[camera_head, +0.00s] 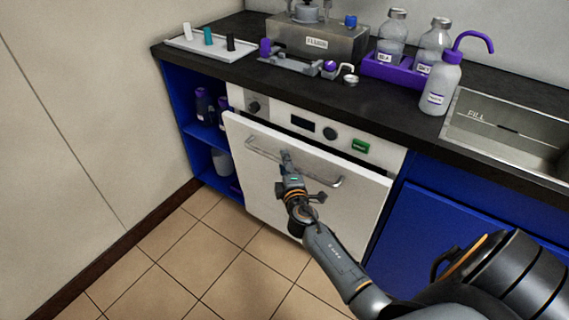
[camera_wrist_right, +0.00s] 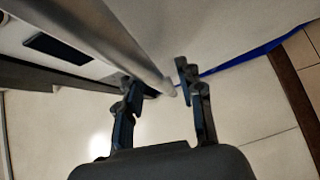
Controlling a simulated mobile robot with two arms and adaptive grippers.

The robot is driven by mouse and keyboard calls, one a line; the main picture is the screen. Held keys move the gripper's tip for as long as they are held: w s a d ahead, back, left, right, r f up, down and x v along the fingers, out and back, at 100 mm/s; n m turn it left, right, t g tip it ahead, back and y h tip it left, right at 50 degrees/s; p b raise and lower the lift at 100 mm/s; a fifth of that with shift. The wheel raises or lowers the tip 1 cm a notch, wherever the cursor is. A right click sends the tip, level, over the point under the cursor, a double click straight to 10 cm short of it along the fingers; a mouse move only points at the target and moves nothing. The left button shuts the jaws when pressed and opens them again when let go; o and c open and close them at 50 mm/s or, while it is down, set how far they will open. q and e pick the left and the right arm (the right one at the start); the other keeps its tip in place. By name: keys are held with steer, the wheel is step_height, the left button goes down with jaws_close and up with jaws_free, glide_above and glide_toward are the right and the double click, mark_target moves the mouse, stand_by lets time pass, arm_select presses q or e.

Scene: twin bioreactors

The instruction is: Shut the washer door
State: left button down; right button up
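The white washer door (camera_head: 262,185) is under the dark counter. Its top edge stands out from the control panel, with a dark gap behind, so it is slightly ajar and tilted outward. The metal bar handle (camera_head: 322,176) runs across its upper part. My right gripper (camera_head: 286,158) is at the left half of the handle. In the right wrist view, the bar (camera_wrist_right: 125,45) passes between the two spread fingers (camera_wrist_right: 155,73); the fingers look open, and firm contact cannot be told. My left gripper is out of view.
The control panel (camera_head: 275,112) has knobs and a green label. A blue open shelf (camera_head: 183,110) stands left of the washer, a blue cabinet (camera_head: 430,225) right. Bottles in a purple rack (camera_head: 395,72) and a sink (camera_head: 510,135) are above. The tiled floor (camera_head: 215,265) in front is clear.

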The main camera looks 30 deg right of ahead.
mark_target(291, 154)
steer(key=shift+w+d, duration=0.1)
steer(key=shift+w, duration=0.05)
jaws_close()
steer(key=d, duration=0.1)
steer(key=w+d, duration=0.1)
steer(key=d, duration=0.1)
steer(key=shift+w+d+r, duration=0.1)
steer(key=shift+w+r, duration=0.1)
steer(key=shift+r, duration=0.15)
steer(key=shift+d+r, duration=0.1)
steer(key=shift+r, duration=0.05)
jaws_free()
steer(key=shift+s, duration=0.1)
